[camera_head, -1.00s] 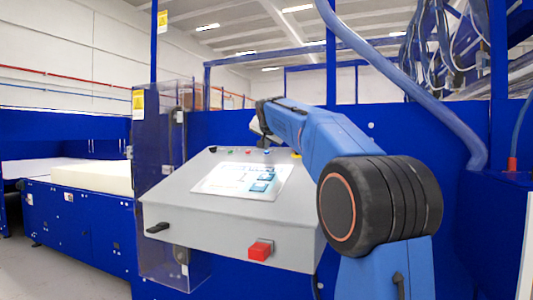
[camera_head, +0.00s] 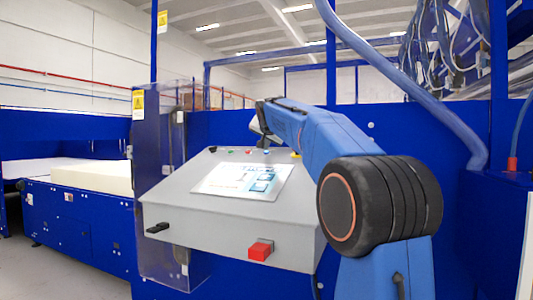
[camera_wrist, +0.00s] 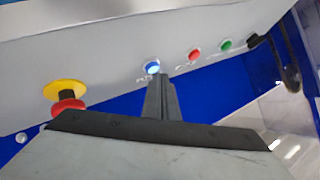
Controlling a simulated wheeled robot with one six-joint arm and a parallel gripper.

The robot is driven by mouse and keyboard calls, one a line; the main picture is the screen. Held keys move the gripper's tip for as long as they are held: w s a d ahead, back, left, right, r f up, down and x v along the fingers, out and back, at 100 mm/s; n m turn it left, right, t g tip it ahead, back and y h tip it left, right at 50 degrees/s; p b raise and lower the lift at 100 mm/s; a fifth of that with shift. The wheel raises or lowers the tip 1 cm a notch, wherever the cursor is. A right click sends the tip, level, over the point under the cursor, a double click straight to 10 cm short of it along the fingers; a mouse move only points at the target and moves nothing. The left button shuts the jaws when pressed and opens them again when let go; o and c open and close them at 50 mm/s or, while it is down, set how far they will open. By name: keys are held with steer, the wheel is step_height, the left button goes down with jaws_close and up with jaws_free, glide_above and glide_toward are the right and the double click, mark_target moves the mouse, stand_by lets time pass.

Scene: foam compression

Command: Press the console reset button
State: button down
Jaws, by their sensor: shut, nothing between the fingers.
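The grey sloped console (camera_head: 220,225) has a row of small buttons along its top edge. In the wrist view, a blue lit button (camera_wrist: 152,67) sits on the console panel with a small label beside it, too blurred to read fully. My gripper (camera_wrist: 160,80) is shut and empty, its fingertips just below the blue button in that view. I cannot tell whether they touch it. In the head view the blue button (camera_head: 266,152) is small, below the far end of my arm; the fingertips are not clear there.
A red button (camera_wrist: 194,56), a green button (camera_wrist: 225,45) and a black knob (camera_wrist: 254,41) lie right of the blue one. A yellow-and-red emergency stop (camera_wrist: 67,92) is to the left. A touchscreen (camera_head: 242,180) and a red front switch (camera_head: 260,250) are on the console.

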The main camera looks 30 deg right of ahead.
steer(key=shift+f, duration=0.2)
steer(key=shift+d+f, duration=0.15)
steer(key=shift+f, duration=0.05)
steer(key=shift+w, duration=0.1)
stand_by(0.3)
steer(key=shift+r, duration=0.35)
stand_by(0.3)
step_height(320, 180, up, 6)
steer(key=s+a, duration=0.1)
steer(key=a, duration=0.1)
steer(key=shift+s+f, duration=0.2)
steer(key=shift+s, duration=0.1)
stand_by(0.9)
